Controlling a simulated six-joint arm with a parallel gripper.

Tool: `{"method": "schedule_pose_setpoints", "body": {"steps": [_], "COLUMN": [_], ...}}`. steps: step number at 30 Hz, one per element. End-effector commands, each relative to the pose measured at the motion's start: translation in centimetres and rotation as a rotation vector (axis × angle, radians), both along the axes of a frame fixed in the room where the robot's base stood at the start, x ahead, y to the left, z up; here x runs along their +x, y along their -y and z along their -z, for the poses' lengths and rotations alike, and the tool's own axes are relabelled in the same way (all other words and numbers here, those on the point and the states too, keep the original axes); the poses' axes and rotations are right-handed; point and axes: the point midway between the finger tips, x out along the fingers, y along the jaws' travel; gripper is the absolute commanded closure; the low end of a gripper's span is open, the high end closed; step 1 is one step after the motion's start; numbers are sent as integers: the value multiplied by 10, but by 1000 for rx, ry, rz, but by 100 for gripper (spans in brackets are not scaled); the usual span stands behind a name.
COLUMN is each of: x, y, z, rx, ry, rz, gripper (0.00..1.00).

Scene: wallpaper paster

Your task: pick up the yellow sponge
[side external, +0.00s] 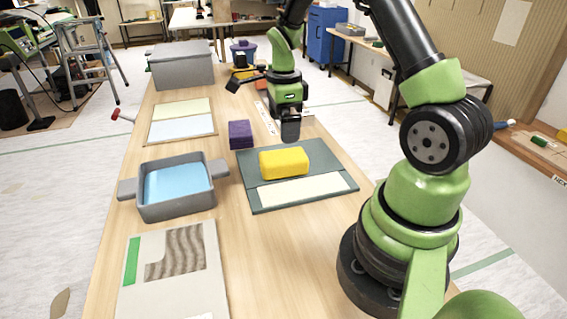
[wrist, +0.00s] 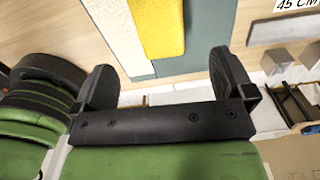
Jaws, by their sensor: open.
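The yellow sponge (side external: 284,163) lies flat on a grey-green board (side external: 256,197), just behind a cream strip (side external: 310,190). My gripper (side external: 290,130) points down beyond the sponge, above the board's far edge, and does not touch the sponge. In the wrist view, my gripper (wrist: 163,82) has its two fingers spread wide with nothing between them. The sponge (wrist: 160,28) shows past the fingertips, cut off by the top edge of that view. The cream strip (wrist: 115,35) is left of it there.
A purple block (side external: 240,134) stands left of the board. A grey tray with blue liquid (side external: 150,213) is further left, and a patterned sheet (side external: 140,295) lies nearest the camera. A large grey box (side external: 183,72) stands at the back. Bare wood lies between tray and board.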

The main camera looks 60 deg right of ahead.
Motion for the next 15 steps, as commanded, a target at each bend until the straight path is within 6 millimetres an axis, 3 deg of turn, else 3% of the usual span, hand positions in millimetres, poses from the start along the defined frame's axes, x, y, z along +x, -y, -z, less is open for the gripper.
{"method": "schedule_pose_setpoints", "body": {"steps": [6, 15], "x": [-1, -1], "y": [0, -1], "z": [34, 65], "rx": [4, 4], "ry": [-8, -8], "rz": [7, 6], "gripper": [0, 0]}}
